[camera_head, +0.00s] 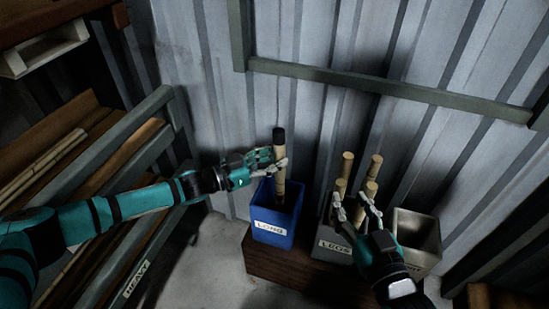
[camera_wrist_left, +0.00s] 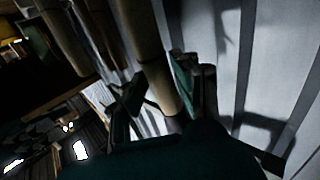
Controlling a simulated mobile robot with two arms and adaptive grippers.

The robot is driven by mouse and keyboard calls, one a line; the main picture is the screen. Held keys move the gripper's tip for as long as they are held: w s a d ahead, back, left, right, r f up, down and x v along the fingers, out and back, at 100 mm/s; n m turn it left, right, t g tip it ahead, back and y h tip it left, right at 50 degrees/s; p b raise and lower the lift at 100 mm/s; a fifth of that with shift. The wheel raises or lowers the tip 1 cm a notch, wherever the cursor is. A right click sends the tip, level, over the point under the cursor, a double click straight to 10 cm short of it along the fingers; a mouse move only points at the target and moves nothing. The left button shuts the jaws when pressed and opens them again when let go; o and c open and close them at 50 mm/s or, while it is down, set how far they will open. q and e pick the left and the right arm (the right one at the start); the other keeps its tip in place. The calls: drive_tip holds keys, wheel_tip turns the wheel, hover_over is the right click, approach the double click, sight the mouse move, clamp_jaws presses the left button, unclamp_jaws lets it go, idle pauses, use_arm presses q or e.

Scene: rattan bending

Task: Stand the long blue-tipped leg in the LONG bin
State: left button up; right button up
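A long bamboo leg (camera_head: 280,188) with a dark tip at its top stands nearly upright at the blue bin (camera_head: 272,237), whose label appears to read LONG. Its lower end is inside the bin and hidden by the front wall. I cannot make out a blue tip. My left gripper (camera_head: 272,164) has its fingers on both sides of the leg, above the bin rim, and appears shut on it. In the left wrist view a bamboo pole (camera_wrist_left: 148,50) runs down between the dark fingers. My right gripper (camera_head: 352,203) is open, fingers spread, in front of the grey bin.
The grey bin (camera_head: 333,246), whose label seems to read LEGS, holds several bamboo legs (camera_head: 375,166). An empty-looking metal bin (camera_head: 417,232) stands to its right. The bins stand on a brown wooden base (camera_head: 262,264). A rack with poles (camera_head: 40,165) fills the left; a corrugated wall is behind.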

use_arm(q)
drive_tip(key=o, duration=0.4)
drive_tip(key=shift+o, duration=0.2)
wheel_tip(320, 180, up, 10)
idle(1.0)
